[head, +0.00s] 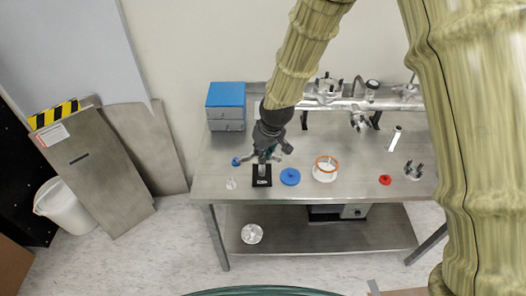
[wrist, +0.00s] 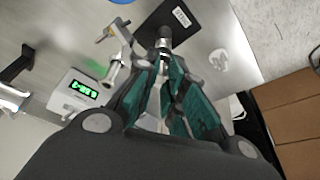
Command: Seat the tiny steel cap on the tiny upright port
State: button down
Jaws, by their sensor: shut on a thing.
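My gripper (head: 267,157) points down over the near left part of the steel table. It is shut, with teal finger pads, and its fingertips (wrist: 164,58) come together just at a small grey metal cylinder (wrist: 164,34) in the wrist view. A black plate (wrist: 180,19) with a white label lies under that cylinder; in the head view the black plate (head: 262,182) is directly below my gripper, with a small upright steel piece (head: 262,170) above it. I cannot separate the tiny cap from the port; the fingers hide what they hold.
A blue disc (head: 290,177), an orange-rimmed white dish (head: 325,169) and a red knob (head: 385,180) lie to the right. A clear piece (head: 231,184) lies left of the plate. A blue box (head: 226,99) and a metal pipe assembly (head: 350,103) stand behind. The table's front edge is close.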

jog(key=shift+f, duration=0.5)
dwell(0.7)
jog(key=c, duration=1.4)
grip_release()
jog(key=shift+c, duration=0.2)
jog(key=v, duration=1.2)
